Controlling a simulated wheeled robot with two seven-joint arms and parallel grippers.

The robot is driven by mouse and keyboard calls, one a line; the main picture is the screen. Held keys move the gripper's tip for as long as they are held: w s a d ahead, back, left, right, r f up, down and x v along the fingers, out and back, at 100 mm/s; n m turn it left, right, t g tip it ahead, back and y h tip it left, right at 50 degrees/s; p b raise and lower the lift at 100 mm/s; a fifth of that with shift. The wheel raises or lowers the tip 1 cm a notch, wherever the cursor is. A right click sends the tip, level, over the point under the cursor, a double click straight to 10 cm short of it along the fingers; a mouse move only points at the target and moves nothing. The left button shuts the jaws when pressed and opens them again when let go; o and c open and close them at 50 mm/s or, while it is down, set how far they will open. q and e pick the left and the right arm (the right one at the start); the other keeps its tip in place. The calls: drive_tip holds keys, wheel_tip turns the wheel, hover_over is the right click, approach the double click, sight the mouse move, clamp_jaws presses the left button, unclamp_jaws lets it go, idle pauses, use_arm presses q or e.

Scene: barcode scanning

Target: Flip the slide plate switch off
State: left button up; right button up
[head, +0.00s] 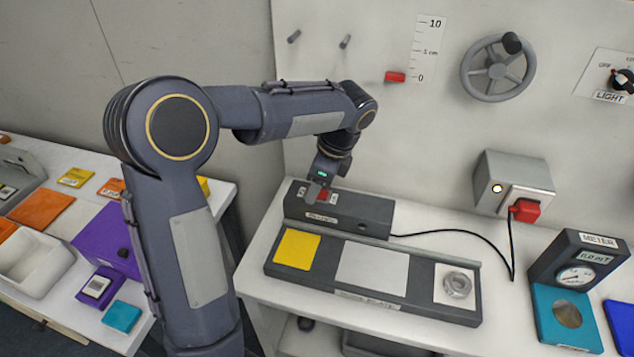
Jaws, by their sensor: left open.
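The slide plate (372,274) is a dark tray on the white bench, with a yellow square, a bare grey square and a white square bearing a metal ring. Behind it stands a dark box (362,213) with a red switch (321,194) near its left end. My left gripper (318,190) is at the switch, pointing down, and partly covers it. The fingers are small and dark here; I cannot tell whether they touch the switch or which way it is tipped. My right gripper is not in view.
A cable runs from the box to a red plug (525,210) in a wall socket box. A meter (578,261) stands at right. A handwheel (498,68) and a light knob (623,81) are on the wall. A second table with coloured items (122,317) is at left.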

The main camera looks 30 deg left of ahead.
sight(325, 197)
use_arm(q)
drive_tip(key=v, duration=0.7)
drive_tip(key=shift+r, duration=0.4)
drive_tip(key=shift+d, duration=0.15)
drive_tip(key=s+d+f+n+t+h, duration=0.1)
drive_tip(key=s+f+n+t+h, duration=0.1)
drive_tip(key=s+n, duration=0.3)
drive_tip(key=s+d+f+n+t+h, duration=0.2)
drive_tip(key=s+n, duration=0.4)
drive_tip(key=s, duration=0.4)
drive_tip(key=s+d+f+n+t+h, duration=0.2)
drive_tip(key=s+n+h, duration=0.1)
drive_tip(key=s+n, duration=0.3)
drive_tip(key=shift+s+f, duration=0.25)
drive_tip(key=shift+s, duration=0.6)
